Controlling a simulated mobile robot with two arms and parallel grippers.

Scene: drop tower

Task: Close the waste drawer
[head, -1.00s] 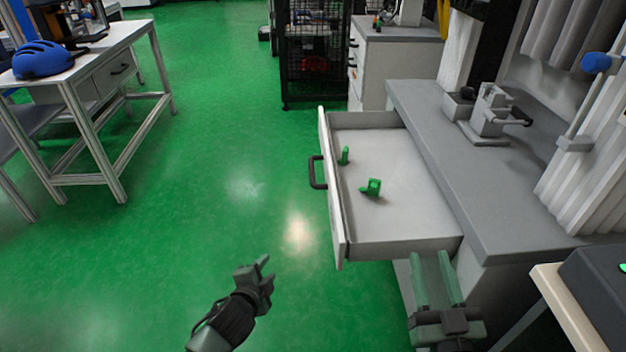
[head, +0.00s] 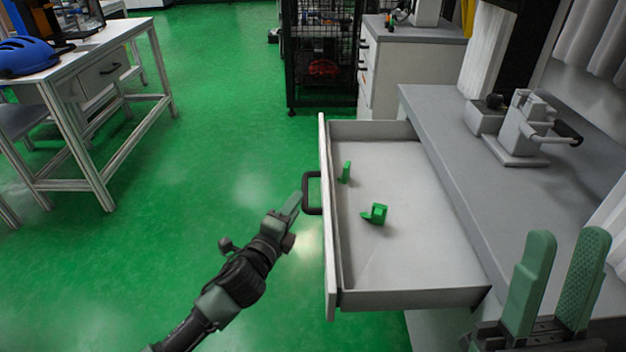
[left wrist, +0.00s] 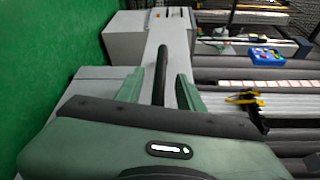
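The waste drawer (head: 410,270) is pulled out from under the grey bench in the head view, with two small green pieces (head: 376,214) inside. Its black bar handle (head: 309,193) is on the white front panel. My left gripper (head: 292,210) is just in front of the handle. In the left wrist view the dark handle (left wrist: 161,75) shows between the spread green fingers of my left gripper (left wrist: 158,90). I cannot tell whether they touch it. My right gripper (head: 560,275) is open and empty at the lower right, over the bench side.
A grey device with a lever (head: 520,130) stands on the bench top (head: 440,130). A black mesh cage (head: 320,60) and a white cabinet (head: 385,75) stand behind. A table with a blue helmet (head: 30,57) is at the left. The green floor before the drawer is clear.

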